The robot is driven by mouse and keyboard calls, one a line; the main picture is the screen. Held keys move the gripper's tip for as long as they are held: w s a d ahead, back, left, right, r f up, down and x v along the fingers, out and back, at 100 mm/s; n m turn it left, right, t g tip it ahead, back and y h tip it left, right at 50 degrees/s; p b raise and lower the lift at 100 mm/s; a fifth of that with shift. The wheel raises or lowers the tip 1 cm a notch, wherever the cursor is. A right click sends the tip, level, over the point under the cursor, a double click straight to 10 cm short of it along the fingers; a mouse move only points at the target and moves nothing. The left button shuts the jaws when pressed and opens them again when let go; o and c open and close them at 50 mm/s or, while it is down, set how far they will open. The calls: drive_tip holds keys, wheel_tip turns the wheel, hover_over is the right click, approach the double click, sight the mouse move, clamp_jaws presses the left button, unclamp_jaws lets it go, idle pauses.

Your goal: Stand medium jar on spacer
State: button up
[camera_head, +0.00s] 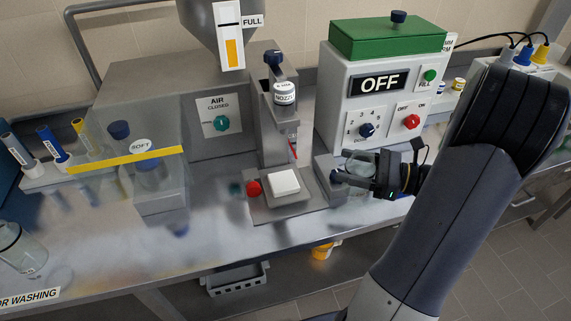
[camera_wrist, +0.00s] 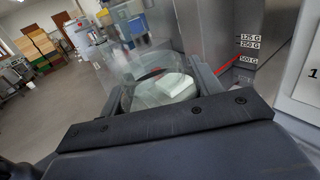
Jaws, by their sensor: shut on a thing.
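My gripper (camera_head: 362,173) is shut on a clear glass jar (camera_head: 361,161), in front of the grey machine marked OFF. The jar also shows between the fingers in the wrist view (camera_wrist: 133,97). Its lower part is partly hidden by the fingers, and I cannot tell exactly how upright it is. The spacer seems to be the white square block (camera_head: 284,182), lying on the metal plate under the nozzle, to the left of my gripper. Through the jar's glass, the white block (camera_wrist: 175,85) shows in the wrist view. The jar is apart from the block.
A red knob (camera_head: 253,188) sits left of the block. The nozzle (camera_head: 284,93) hangs above the plate. The OFF machine (camera_head: 380,100) stands close behind my gripper. A clear guard (camera_head: 125,150) and another glass jar (camera_head: 20,250) are farther left. Bare bench lies in front.

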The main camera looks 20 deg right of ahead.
drive_tip(key=shift+f+p+x, duration=0.4)
drive_tip(key=shift+f+x, duration=0.15)
drive_tip(key=shift+x, duration=2.35)
drive_tip(key=shift+f+p+x, duration=0.35)
drive_tip(key=shift+f+x, duration=0.25)
drive_tip(key=shift+x, duration=2.35)
drive_tip(key=shift+f+p+x, duration=0.4)
drive_tip(key=shift+f+x, duration=0.15)
drive_tip(key=shift+x, duration=2.35)
drive_tip(key=shift+f, duration=0.2)
drive_tip(key=o, duration=1.1)
drive_tip(key=shift+c, duration=0.2)
drive_tip(key=shift+r, duration=0.15)
drive_tip(key=shift+d+r, duration=0.1)
drive_tip(key=b+v, duration=0.1)
drive_tip(key=v, duration=1)
drive_tip(key=shift+s+d+b, duration=0.3)
drive_tip(key=shift+b, duration=0.05)
